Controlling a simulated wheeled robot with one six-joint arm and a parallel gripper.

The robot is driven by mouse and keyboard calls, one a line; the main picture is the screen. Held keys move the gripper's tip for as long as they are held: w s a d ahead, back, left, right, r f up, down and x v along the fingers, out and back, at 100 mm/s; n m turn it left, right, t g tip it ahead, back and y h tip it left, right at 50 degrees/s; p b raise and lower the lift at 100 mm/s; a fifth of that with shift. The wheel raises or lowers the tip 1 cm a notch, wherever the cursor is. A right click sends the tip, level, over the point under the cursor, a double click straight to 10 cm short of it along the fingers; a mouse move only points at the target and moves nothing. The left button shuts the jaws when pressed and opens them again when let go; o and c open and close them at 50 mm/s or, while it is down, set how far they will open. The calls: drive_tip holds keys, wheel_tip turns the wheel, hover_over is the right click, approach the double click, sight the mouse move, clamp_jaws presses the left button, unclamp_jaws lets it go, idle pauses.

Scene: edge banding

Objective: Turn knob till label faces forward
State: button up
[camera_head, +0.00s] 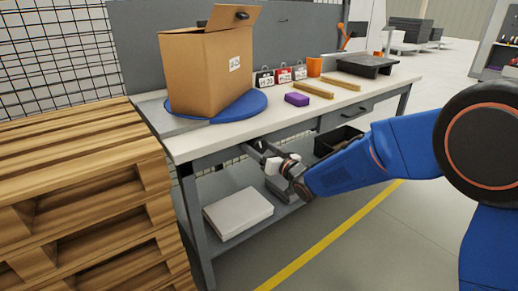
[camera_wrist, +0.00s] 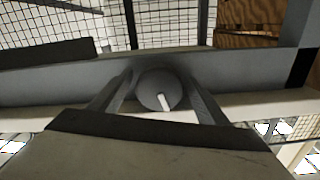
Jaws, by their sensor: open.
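A round grey knob (camera_wrist: 150,88) with a white pointer mark sits on the front rail of the bench (camera_wrist: 60,88) in the wrist view. The pointer points down and slightly right in that view. My gripper (camera_wrist: 160,76) is open, one finger on each side of the knob; I cannot tell whether they touch it. In the head view my gripper (camera_head: 262,148) is at the bench's front edge and the knob is not clearly visible. A cardboard box (camera_head: 203,75) stands on a blue turntable (camera_head: 246,108). Its white label (camera_head: 234,64) is on the right-hand visible face.
A purple block (camera_head: 297,99), wooden strips (camera_head: 312,90), small labelled boxes (camera_head: 282,75) and an orange cup (camera_head: 314,67) are on the bench top. Wooden pallets (camera_head: 80,170) stand close at the left. A white box (camera_head: 238,214) lies on the lower shelf.

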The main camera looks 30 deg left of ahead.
drive_tip(key=n, duration=0.2)
drive_tip(key=shift+n, duration=0.3)
drive_tip(key=s+d+m, duration=0.3)
drive_tip(key=d, duration=0.5)
drive_tip(key=s+d+m, duration=0.4)
drive_tip(key=d, duration=0.4)
idle(0.3)
drive_tip(key=shift+o, duration=0.2)
